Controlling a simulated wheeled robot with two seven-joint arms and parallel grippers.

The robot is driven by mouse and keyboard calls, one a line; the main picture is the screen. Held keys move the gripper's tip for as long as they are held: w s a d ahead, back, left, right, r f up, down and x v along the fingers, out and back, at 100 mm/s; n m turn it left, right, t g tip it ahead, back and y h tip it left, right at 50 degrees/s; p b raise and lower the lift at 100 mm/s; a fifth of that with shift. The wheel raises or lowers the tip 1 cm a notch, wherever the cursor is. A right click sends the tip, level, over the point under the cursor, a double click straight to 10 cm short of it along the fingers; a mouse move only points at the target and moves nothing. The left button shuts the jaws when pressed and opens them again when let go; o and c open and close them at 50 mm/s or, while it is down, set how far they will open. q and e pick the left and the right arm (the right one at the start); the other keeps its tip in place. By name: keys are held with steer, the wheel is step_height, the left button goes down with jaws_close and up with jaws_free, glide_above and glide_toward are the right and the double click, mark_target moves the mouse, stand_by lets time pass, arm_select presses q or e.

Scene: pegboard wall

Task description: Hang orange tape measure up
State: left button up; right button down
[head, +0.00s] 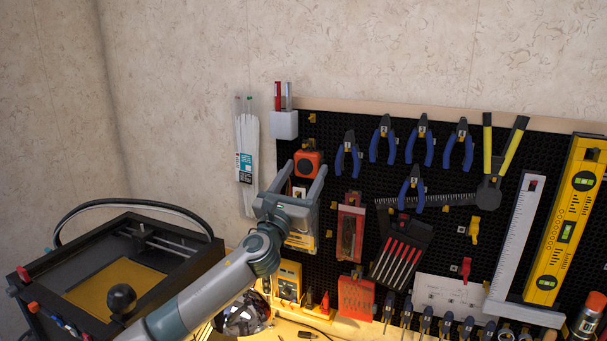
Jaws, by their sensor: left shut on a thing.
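The orange tape measure (307,164), with a dark top part, is at the upper left of the black pegboard (340,119). My left gripper (306,172) reaches up from below with a finger on each side of it and is shut on it. A small yellow hook (311,143) shows just above the tape measure. I cannot tell whether the tape measure touches the hook or the board. My right gripper is not in view.
Pliers (388,140) hang right of the tape measure, and a white pen holder (284,124) is above left. A bag of zip ties (246,150) hangs at the left. A black machine (110,262) stands lower left. Screwdrivers (425,320) line the board's lower edge.

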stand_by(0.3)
arm_select(q)
steer(key=o, duration=1.3)
steer(key=shift+s+f, duration=0.1)
steer(key=shift+s+a+f+b, duration=0.25)
steer(key=shift+s+b, duration=0.05)
steer(key=shift+s, duration=0.15)
steer(key=b+v, duration=0.5)
steer(key=v, duration=1.1)
steer(key=shift+s+r, duration=0.1)
